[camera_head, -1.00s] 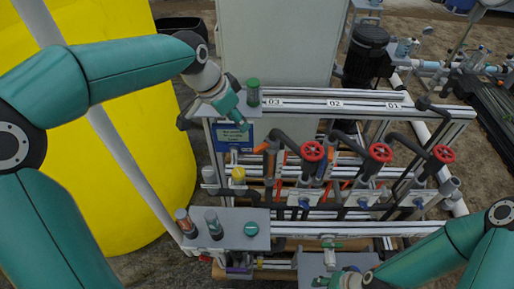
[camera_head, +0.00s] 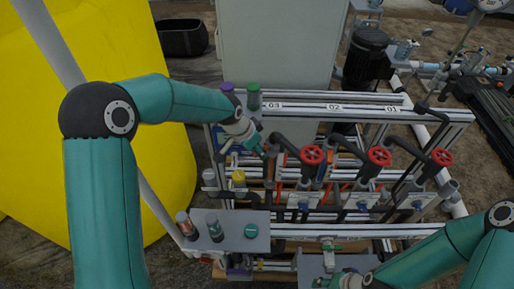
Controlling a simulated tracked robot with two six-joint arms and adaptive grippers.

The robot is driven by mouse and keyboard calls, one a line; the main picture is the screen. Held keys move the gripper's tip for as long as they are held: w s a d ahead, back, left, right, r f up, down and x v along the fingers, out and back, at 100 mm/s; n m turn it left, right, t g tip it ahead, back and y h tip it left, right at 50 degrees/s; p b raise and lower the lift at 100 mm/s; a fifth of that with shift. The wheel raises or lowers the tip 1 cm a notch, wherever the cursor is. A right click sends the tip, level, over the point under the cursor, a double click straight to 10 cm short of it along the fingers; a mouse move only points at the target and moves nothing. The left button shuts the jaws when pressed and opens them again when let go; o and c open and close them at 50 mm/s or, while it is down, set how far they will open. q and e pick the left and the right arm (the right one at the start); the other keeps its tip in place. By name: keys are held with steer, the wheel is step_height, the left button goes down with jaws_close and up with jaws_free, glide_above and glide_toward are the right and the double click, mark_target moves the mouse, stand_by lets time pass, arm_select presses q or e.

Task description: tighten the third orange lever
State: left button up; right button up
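Orange levers show among the pipes of the skid, below the rail marked 03, 02 and 01. The leftmost orange lever (camera_head: 279,166) stands under the 03 label, left of a red handwheel (camera_head: 312,155). My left gripper (camera_head: 256,151) is just up and left of this lever, pointing down to the right. I cannot tell whether they touch, or whether its fingers are open. My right gripper (camera_head: 342,280) is low at the bottom edge, by a grey plate and away from the levers. Its fingers are too small to read.
More red handwheels (camera_head: 379,157) and dark angled pipes stand to the right. A grey shelf (camera_head: 229,243) with two bottles and a green cap is below my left gripper. A green-capped bottle (camera_head: 253,97) and a purple-capped one stand above. A yellow tank (camera_head: 165,170) fills the left.

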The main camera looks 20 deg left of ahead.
arm_select(q)
steer(key=shift+f, duration=0.1)
jaws_close()
stand_by(0.3)
steer(key=shift+d, duration=0.1)
